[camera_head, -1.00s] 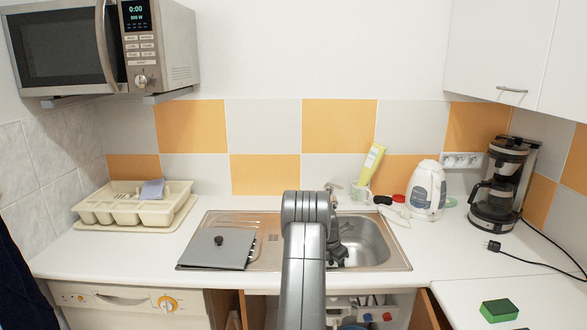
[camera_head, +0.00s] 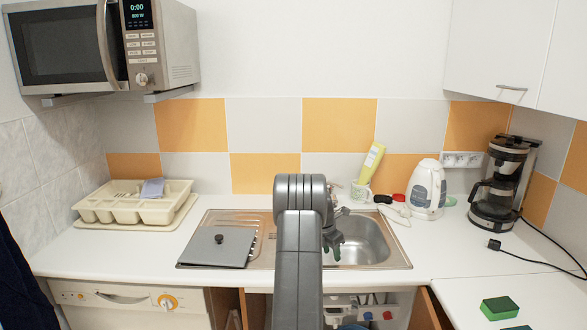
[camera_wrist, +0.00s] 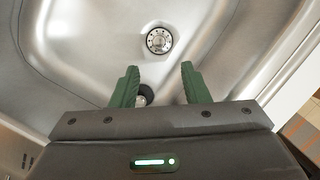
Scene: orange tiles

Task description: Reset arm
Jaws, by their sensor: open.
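My arm rises in front of the sink in the head view. My gripper (camera_head: 333,243) is over the left part of the steel sink basin (camera_head: 372,243), partly hidden behind my arm. Past the fingertips I see the basin floor with the round drain (camera_wrist: 159,40). A small dark round thing (camera_wrist: 146,93) shows between the fingers lower down; I cannot tell what it is.
A cutlery tray (camera_head: 135,204) stands at the left. A mug (camera_head: 361,194), yellow bottle (camera_head: 372,162), kettle (camera_head: 428,190) and coffee maker (camera_head: 497,187) stand at the right. A green sponge (camera_head: 499,308) lies front right. A microwave (camera_head: 100,45) hangs upper left.

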